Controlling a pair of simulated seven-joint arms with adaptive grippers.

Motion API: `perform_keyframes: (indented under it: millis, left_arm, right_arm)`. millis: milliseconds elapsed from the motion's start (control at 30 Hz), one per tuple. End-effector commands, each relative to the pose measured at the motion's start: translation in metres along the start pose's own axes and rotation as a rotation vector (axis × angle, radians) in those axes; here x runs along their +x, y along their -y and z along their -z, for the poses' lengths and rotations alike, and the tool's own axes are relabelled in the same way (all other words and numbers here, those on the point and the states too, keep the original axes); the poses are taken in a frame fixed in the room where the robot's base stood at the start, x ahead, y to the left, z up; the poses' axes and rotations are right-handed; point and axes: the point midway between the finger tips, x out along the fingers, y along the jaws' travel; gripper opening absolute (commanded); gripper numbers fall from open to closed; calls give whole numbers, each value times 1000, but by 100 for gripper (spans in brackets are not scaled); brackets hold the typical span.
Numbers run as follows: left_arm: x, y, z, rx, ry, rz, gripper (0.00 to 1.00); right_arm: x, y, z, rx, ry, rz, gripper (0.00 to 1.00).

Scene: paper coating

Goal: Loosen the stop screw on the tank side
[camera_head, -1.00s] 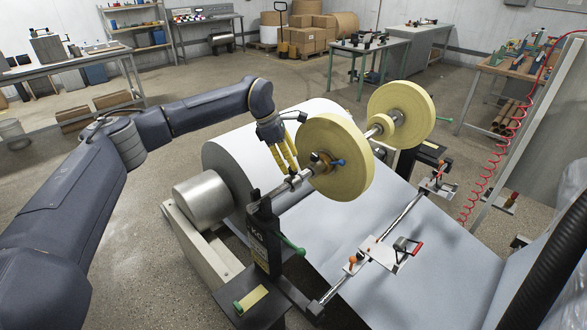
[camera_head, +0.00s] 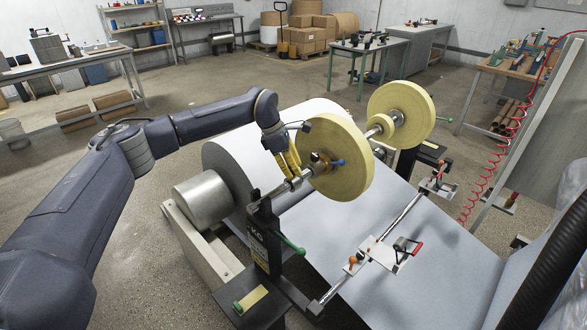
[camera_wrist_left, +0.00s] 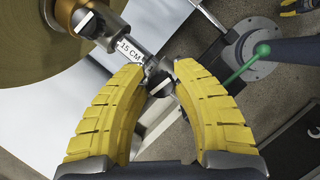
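A metal shaft (camera_head: 275,194) carries a large yellow roll (camera_head: 345,160). A small metal stop collar with a dark slotted screw head (camera_wrist_left: 160,85) sits on it between the roll and the black support post (camera_head: 262,240). My left gripper (camera_head: 294,174) reaches down to this collar from above. In the left wrist view, its two yellow fingers (camera_wrist_left: 162,72) are apart, with tips on either side of the screw; firm contact is not clear. Another screw (camera_wrist_left: 88,24) sits at the roll hub, beside a "15 CM" label (camera_wrist_left: 129,49). Yellow ribbed pieces (camera_wrist_left: 291,8) in the corner look like my right gripper, cut off.
A green-knobbed lever (camera_head: 297,247) stands close to the post. The wide white paper roll (camera_head: 240,150) lies behind the shaft, with a grey sheet (camera_head: 345,230) running forward. A second yellow roll (camera_head: 408,108) is further right. A clamp plate (camera_head: 385,255) sits on the lower bar.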

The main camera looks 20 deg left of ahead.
Motion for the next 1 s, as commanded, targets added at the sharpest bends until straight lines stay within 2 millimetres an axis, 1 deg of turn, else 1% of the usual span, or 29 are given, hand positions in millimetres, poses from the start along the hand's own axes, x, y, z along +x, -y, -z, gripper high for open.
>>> perform_keyframes:
  millis: [33,200,467,667,833,1000]
  left_arm:
    - [0,0,0,0,0,0,19]
    - [0,0,0,0,0,0,0]
    - [0,0,0,-1,0,-1,0]
    - [0,0,0,-34,0,-15,0]
    - [0,0,0,-116,0,-49,0]
    - [0,0,0,-250,1,-104,0]
  right_arm:
    - [0,-1,0,0,0,-1,34]
    - [0,-3,-1,-1,1,-3,34]
    - [0,-3,-1,-1,1,-3,34]
    - [0,-3,-1,-1,1,-3,34]
    - [0,-3,-1,-1,1,-2,34]
    - [0,-1,0,0,0,-1,34]
